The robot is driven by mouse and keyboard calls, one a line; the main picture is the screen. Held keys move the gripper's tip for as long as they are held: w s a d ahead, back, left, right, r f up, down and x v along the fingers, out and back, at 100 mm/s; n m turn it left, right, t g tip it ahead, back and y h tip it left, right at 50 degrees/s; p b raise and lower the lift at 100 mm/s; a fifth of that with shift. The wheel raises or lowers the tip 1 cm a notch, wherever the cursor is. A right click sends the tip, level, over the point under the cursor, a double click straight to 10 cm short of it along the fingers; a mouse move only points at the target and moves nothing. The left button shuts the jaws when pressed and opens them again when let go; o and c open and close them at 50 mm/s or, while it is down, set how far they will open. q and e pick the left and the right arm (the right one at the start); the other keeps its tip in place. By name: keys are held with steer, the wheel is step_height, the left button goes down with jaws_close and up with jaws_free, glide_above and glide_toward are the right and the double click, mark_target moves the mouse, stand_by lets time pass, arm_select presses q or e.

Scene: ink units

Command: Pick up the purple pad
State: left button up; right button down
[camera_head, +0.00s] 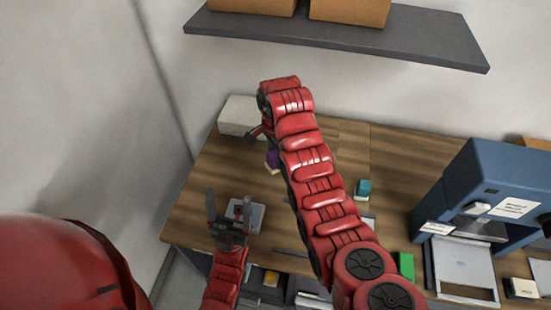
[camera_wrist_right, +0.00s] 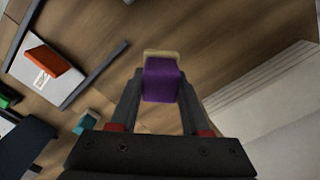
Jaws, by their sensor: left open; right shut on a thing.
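The purple pad (camera_wrist_right: 162,80) is between the fingers of my right gripper (camera_wrist_right: 158,95) in the right wrist view. It has a pale tan edge at its far end. My right gripper is shut on it. In the head view the purple pad (camera_head: 272,158) shows as a small patch beside my red right arm, which partly covers the area. I cannot tell from these views whether the pad is clear of the table. My left gripper (camera_head: 228,212) is open, with its fingers apart, near the left front part of the table beside a grey tray.
The wooden table (camera_head: 400,160) holds a grey tray (camera_head: 256,217), a teal pad (camera_head: 363,188), a green block (camera_head: 406,265) and a blue machine (camera_head: 480,185) at the right. A white box (camera_head: 238,115) stands at the back left. A dark shelf (camera_head: 420,38) hangs above.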

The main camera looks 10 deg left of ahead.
steer(key=shift+c, duration=1.7)
jaws_free()
steer(key=shift+f, duration=0.1)
